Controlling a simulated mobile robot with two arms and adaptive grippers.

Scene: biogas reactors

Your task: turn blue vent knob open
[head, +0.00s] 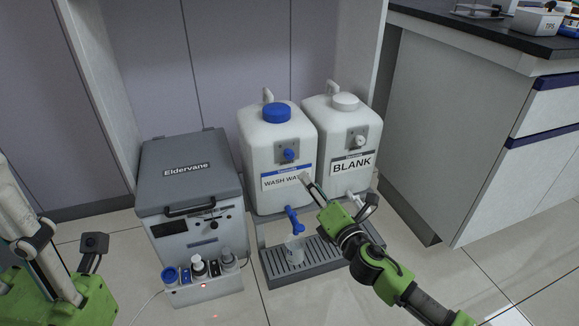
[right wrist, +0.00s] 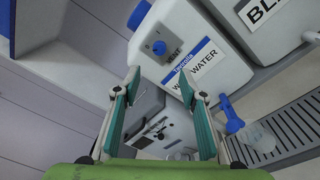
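The blue vent knob (head: 289,155) sits on a grey plate on the front of the white WASH WATER container (head: 262,150). In the right wrist view the knob (right wrist: 159,47) is beyond the fingertips, with the plate turned at a slant. My right gripper (head: 338,190) is open and empty, below and right of the knob in the head view. In the right wrist view its two fingers (right wrist: 159,82) stand wide apart, clear of the knob. My left gripper (head: 52,205) is at the left edge, its fingers spread and empty, partly cut off.
The BLANK container (head: 345,120) with a white knob stands to the right. The grey Eldervane box (head: 190,165) stands left; a lab bench (head: 510,130) is right.

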